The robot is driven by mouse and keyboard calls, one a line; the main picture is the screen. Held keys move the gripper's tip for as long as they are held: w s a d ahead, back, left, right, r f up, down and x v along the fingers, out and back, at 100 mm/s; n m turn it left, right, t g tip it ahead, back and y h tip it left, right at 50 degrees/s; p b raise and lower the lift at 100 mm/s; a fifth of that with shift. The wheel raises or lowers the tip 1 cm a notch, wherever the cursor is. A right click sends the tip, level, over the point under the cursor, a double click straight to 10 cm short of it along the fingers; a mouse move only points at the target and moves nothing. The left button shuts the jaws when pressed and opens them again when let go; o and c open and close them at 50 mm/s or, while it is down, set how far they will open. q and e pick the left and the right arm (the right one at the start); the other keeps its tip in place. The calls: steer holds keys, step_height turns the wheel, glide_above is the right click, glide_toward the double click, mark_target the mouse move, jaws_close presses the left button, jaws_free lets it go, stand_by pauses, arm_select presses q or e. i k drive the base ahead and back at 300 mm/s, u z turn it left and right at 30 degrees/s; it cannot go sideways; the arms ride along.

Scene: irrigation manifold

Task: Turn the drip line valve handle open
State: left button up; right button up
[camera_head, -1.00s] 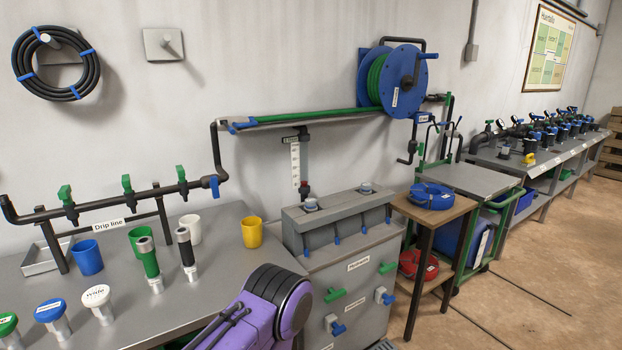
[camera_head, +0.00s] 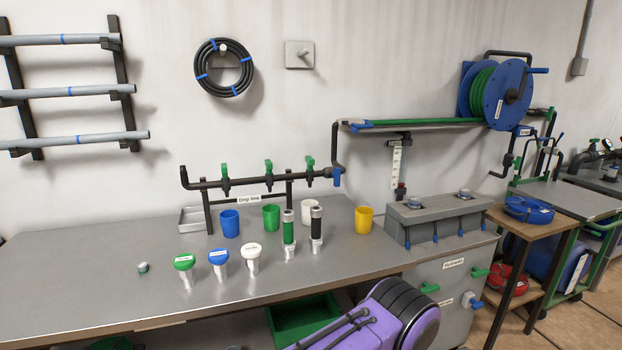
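The drip line (camera_head: 247,199) is a black pipe on stands at the back of the metal bench, with a "Drip line" label. Several green handles stand upright on it: left (camera_head: 224,170), middle (camera_head: 268,167) and right (camera_head: 310,163). A blue handle (camera_head: 337,178) hangs down at the pipe's right end, where a riser goes up. Which handle is the task's valve handle I cannot tell for sure.
Capped fittings (camera_head: 219,262) and two upright cylinders (camera_head: 289,234) stand nearer. The bench's left part (camera_head: 75,275) is mostly clear. A grey manifold box (camera_head: 440,214) stands right.

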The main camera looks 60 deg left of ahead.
mark_target(336, 175)
steer(key=u, duration=0.9)
